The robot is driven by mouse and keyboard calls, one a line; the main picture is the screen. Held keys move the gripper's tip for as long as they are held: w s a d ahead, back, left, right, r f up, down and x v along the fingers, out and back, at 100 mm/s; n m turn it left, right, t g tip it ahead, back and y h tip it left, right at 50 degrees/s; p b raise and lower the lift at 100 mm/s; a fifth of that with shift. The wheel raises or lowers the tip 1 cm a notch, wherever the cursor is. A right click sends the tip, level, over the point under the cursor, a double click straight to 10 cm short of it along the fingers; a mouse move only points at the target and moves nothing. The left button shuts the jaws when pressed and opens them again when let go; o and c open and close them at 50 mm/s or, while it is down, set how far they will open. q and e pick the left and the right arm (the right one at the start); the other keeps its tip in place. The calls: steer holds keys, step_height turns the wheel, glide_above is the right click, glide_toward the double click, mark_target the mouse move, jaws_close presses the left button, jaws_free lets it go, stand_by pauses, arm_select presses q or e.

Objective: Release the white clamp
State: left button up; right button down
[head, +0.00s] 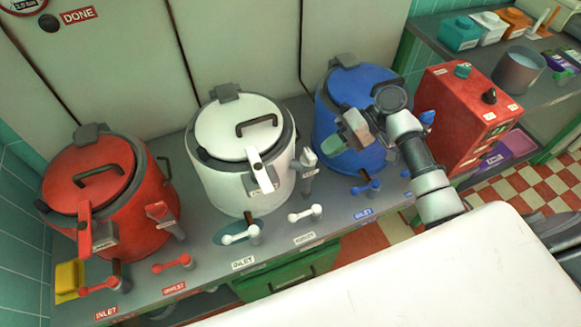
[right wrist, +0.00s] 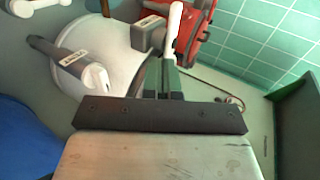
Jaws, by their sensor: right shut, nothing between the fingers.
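The white kettle (head: 225,175) stands in the middle of the counter with its lid on. Its white clamp (head: 262,172) is on the front side, a white lever by a grey labelled block. In the right wrist view the clamp lever (right wrist: 173,30) rises beyond my fingers, beside the grey block (right wrist: 148,34). I cannot tell whether it is latched. My right gripper (head: 351,131) is shut and empty, in front of the blue kettle (head: 347,90), to the right of the clamp and apart from it. Its fingers (right wrist: 165,82) hide part of the white kettle's side. My left gripper is out of view.
A grey labelled handle (head: 306,166) juts from the white kettle's right side. The red kettle (head: 125,215) stands at left and a red box (head: 460,115) at right. Small white valve levers (head: 241,235) line the counter's front.

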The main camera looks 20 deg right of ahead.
steer(key=p, duration=0.2)
glide_toward(271, 184)
step_height(271, 184, down, 4)
steer(key=a, duration=0.1)
steer(key=shift+w+a+f+p, duration=0.1)
steer(key=shift+a+p, duration=0.35)
steer(key=shift+a, duration=0.75)
steer(key=shift+w+a+f+p, duration=0.15)
steer(key=shift+a+p, duration=0.25)
steer(key=shift+a, duration=0.85)
steer(key=shift+s, duration=0.1)
